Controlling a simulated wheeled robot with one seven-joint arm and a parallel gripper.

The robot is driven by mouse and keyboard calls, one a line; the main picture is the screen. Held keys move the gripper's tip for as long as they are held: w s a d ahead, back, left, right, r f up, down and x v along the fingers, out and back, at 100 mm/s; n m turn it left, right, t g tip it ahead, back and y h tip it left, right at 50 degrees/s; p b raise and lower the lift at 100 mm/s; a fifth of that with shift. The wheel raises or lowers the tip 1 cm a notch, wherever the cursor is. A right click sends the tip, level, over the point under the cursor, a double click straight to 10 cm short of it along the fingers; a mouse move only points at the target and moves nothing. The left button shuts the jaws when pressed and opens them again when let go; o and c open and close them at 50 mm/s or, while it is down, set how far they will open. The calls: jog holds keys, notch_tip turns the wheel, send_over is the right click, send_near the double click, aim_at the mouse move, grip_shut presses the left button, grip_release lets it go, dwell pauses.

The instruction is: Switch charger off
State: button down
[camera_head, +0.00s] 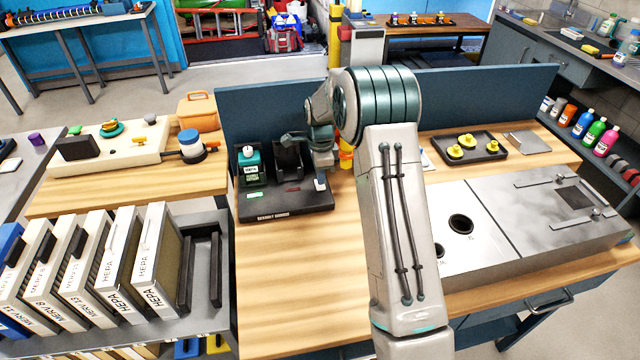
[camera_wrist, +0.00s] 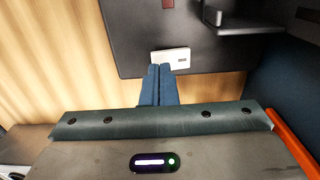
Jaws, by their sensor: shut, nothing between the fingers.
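The charger (camera_head: 285,203) is a black base at the back left of the wooden workbench. A teal battery pack (camera_head: 250,168) stands in its left bay; the bay beside it (camera_head: 287,160) looks empty. A white rocker switch (camera_head: 320,184) is at the charger's right end; it also shows in the wrist view (camera_wrist: 171,59). My gripper (camera_wrist: 160,70) is shut and empty, its two blue fingers pressed together. The fingertips are right at the switch's near edge in the wrist view; I cannot tell whether they touch it. The switch's position is unclear.
A blue panel (camera_head: 262,87) rises behind the charger. A black tray (camera_head: 470,158) with yellow parts and a grey metal unit (camera_head: 500,235) are to the right. Filters (camera_head: 110,250) stand in a rack at left. The bench in front of the charger is clear.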

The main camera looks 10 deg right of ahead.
jog(key=shift+f+b, duration=0.6)
jog(key=shift+f, duration=0.3)
dwell(0.4)
jog(key=shift+r+p, duration=1.95)
jog(key=shift+r, duration=1.6)
